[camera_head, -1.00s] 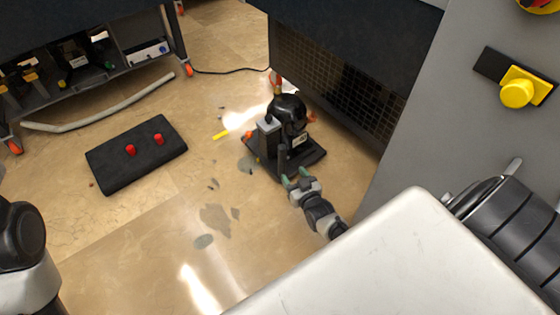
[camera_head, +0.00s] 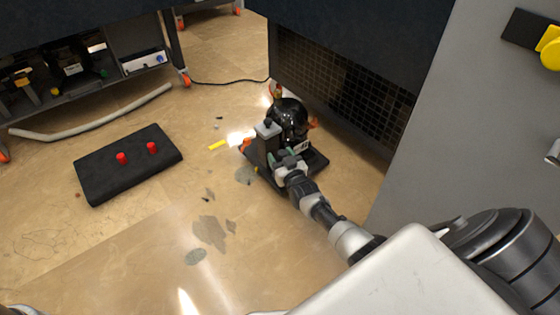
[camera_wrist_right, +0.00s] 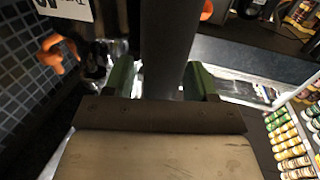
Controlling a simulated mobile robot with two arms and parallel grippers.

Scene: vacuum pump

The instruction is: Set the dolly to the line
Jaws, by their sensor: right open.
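The dolly (camera_head: 316,162) is a low black platform with orange parts at its corners, on the floor beside the dark cabinet. A black rounded vacuum pump (camera_head: 288,114) stands on it, with a dark grey upright post (camera_head: 267,132) at its near left side. A short yellow line (camera_head: 217,145) lies on the floor just left of the dolly. My right gripper (camera_head: 288,156), with green fingertips, is at the dolly's near side. In the right wrist view its open fingers (camera_wrist_right: 162,80) stand on either side of a dark upright bar (camera_wrist_right: 166,45); contact is unclear. My left gripper is out of view.
A black mat (camera_head: 130,175) with two red knobs lies at left. A pale hose (camera_head: 95,125) lies behind it. The dark cabinet with a mesh side (camera_head: 345,85) is close behind the dolly. The floor between mat and dolly is mostly clear.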

